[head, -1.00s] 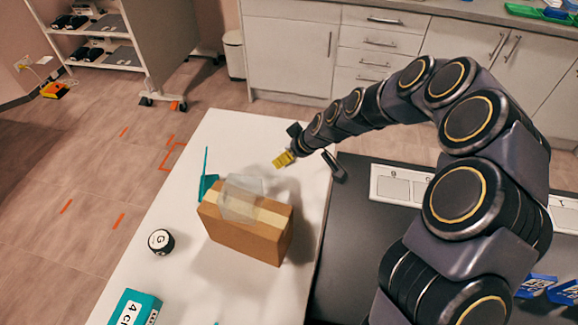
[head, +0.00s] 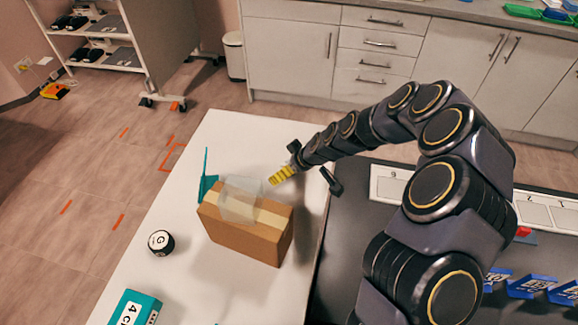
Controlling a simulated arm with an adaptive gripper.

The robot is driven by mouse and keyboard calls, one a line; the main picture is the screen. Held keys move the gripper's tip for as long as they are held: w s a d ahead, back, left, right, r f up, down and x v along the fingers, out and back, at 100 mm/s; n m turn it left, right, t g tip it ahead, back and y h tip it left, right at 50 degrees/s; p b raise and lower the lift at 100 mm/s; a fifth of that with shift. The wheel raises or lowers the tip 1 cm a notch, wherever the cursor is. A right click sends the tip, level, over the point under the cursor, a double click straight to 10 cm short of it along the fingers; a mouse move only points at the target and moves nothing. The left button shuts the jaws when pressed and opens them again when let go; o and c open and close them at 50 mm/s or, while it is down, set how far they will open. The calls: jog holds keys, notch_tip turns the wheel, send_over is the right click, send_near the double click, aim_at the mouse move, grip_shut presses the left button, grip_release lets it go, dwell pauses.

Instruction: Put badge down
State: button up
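My gripper (head: 281,175) hangs above the far right part of the white table, just right of and above a cardboard box. A clear, pale sheet-like piece (head: 240,200) shows over the top of the box, close to the yellow end. I cannot tell whether it touches the gripper or is the badge. No other thing can be clearly made out as a badge.
The taped cardboard box (head: 246,235) stands on the white table (head: 190,262). A teal upright piece (head: 206,180) is behind it, a black "G" roll (head: 161,243) to its left and a teal carton (head: 135,309) in front. The table's left front is partly clear.

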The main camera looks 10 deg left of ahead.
jog(key=shift+r, duration=0.1)
jog(key=v, duration=1.2)
jog(key=shift+s+r, duration=0.1)
jog(key=shift+r, duration=0.05)
jog(key=s+d+r+m+g+h, duration=0.1)
jog(key=s+d+r+m+h, duration=0.1)
jog(key=s, duration=0.7)
jog(key=s+d+r+m+g+h, duration=0.1)
jog(key=s+d+r+m, duration=0.3)
jog(key=s+d, duration=0.4)
jog(key=s+d+r+m+g+h, duration=0.2)
jog(key=s+d+r+m+g, duration=0.1)
jog(key=s, duration=0.9)
jog(key=d+r+m, duration=0.1)
jog(key=d+m, duration=0.1)
jog(key=shift+s+d+m+h, duration=0.2)
jog(key=shift+m+h, duration=0.1)
